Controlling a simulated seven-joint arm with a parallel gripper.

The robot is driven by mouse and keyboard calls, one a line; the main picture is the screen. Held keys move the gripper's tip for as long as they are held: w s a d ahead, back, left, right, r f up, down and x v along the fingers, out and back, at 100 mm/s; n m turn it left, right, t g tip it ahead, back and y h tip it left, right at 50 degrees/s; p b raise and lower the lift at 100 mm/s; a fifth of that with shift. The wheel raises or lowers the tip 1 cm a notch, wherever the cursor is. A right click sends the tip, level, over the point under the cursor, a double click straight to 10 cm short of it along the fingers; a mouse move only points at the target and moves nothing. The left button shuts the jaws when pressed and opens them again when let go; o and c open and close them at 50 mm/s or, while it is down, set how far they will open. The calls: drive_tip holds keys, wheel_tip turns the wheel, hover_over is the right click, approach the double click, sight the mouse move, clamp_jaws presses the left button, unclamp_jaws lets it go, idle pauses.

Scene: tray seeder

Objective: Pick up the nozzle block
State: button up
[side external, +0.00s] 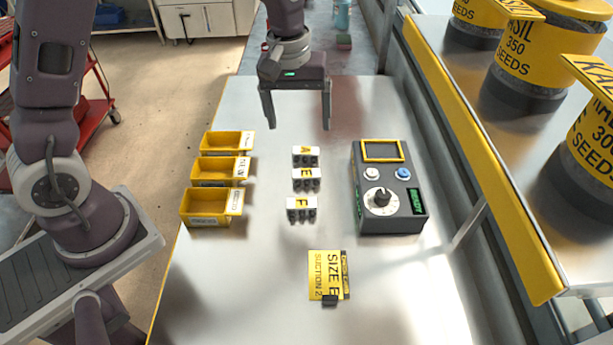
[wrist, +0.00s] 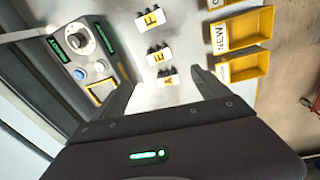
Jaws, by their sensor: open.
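Three white nozzle blocks with dark nozzles stand in a row on the bench: block A (side external: 305,152) farthest back, block E (side external: 306,175) in the middle, block F (side external: 301,205) nearest the front. The wrist view also shows block A (wrist: 168,81), block E (wrist: 158,55) and block F (wrist: 152,20). My gripper (side external: 298,126) is open and empty, above the bench and behind block A. In the wrist view block A appears between the fingertips of my gripper (wrist: 163,91), but they are not touching it. A yellow card (side external: 323,270) reads "SIZE", a letter that looks like E, and "SUCTION 2".
Several yellow bins (side external: 210,206) stand left of the blocks. A dark control box (side external: 399,215) with a dial, buttons and screen stands to their right. Yellow-labelled seed tubs (side external: 540,58) stand on the shelf at right. The front of the bench is mostly clear.

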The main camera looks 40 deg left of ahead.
drive_tip(key=n+g, duration=0.1)
drive_tip(key=n, duration=0.1)
hover_over(307, 171)
drive_tip(key=f, duration=0.9)
drive_tip(key=shift+w, duration=0.2)
drive_tip(key=f, duration=0.7)
drive_tip(key=shift+s, duration=0.25)
drive_tip(key=c, duration=1.6)
wheel_tip(307, 171, up, 10)
drive_tip(key=m, duration=0.1)
drive_tip(key=shift+s+a+r+m, duration=0.45)
drive_tip(key=shift+s+a+m, duration=0.55)
drive_tip(key=shift+m, duration=0.45)
drive_tip(key=shift+s+a+r+m, duration=0.4)
drive_tip(key=shift+s+a+m, duration=0.25)
drive_tip(key=shift+s+m, duration=0.75)
drive_tip(key=shift+s+a+r+m, duration=0.45)
drive_tip(key=shift+s+a+m, duration=0.45)
drive_tip(key=shift+m, duration=0.65)
